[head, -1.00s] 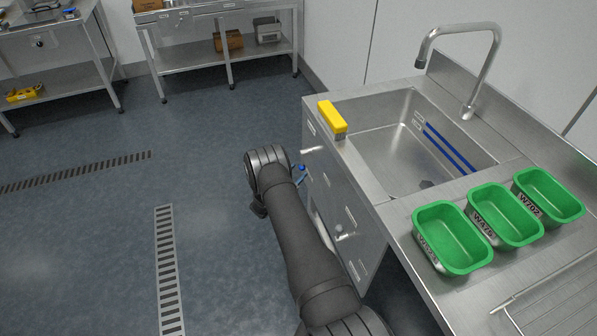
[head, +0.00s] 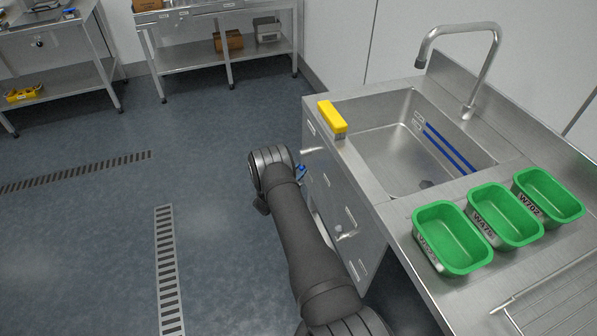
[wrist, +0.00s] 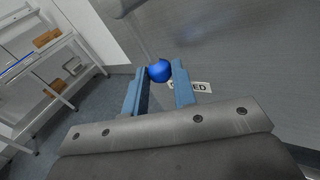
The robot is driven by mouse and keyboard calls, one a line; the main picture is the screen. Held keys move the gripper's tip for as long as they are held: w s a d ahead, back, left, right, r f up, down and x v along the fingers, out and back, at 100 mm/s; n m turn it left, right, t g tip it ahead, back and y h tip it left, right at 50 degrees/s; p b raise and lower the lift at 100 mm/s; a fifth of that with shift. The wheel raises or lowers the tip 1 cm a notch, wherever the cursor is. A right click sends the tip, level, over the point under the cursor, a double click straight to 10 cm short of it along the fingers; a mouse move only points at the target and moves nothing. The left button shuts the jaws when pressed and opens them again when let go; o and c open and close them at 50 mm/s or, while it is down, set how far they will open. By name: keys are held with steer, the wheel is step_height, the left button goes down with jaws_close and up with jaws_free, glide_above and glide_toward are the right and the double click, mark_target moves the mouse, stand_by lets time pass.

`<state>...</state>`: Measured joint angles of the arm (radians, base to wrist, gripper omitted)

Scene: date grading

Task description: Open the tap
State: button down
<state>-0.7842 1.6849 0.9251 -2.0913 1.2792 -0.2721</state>
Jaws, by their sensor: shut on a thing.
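A blue ball-shaped knob (wrist: 159,70) shows in the wrist view, in front of the grey steel cabinet front. My gripper (wrist: 161,74) has one blue finger on each side of this knob and is shut on it. Beside the right finger, a white label (wrist: 199,87) shows the letters "ED"; its left part is hidden. In the head view my gripper (head: 301,173) is beside the cabinet front below the sink, mostly hidden by my arm. A curved steel spout (head: 467,32) stands over the sink, with no water visible.
The steel sink (head: 375,130) has a yellow block (head: 332,117) on its left rim. Several green trays stand on the counter, one being the front tray (head: 452,237). Metal handles (head: 313,150) stick out of the cabinet front. The floor (head: 100,240) to the left is clear.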

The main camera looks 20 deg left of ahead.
steer(key=s+d+r+n+g+h, duration=0.2)
steer(key=r+n+g, duration=0.2)
steer(key=n, duration=0.1)
steer(key=s+d+r+n+g+h, duration=0.2)
steer(key=r+n+g, duration=0.3)
steer(key=n, duration=0.1)
steer(key=shift+s+d+r+g+h, duration=0.15)
steer(key=shift+s+d+g+h, duration=0.1)
steer(key=shift+s+g+h, duration=0.1)
stand_by(0.7)
stand_by(0.4)
steer(key=c, duration=1.2)
jaws_free()
steer(key=v, duration=1.7)
steer(key=shift+s+r, duration=0.1)
steer(key=shift+r, duration=0.1)
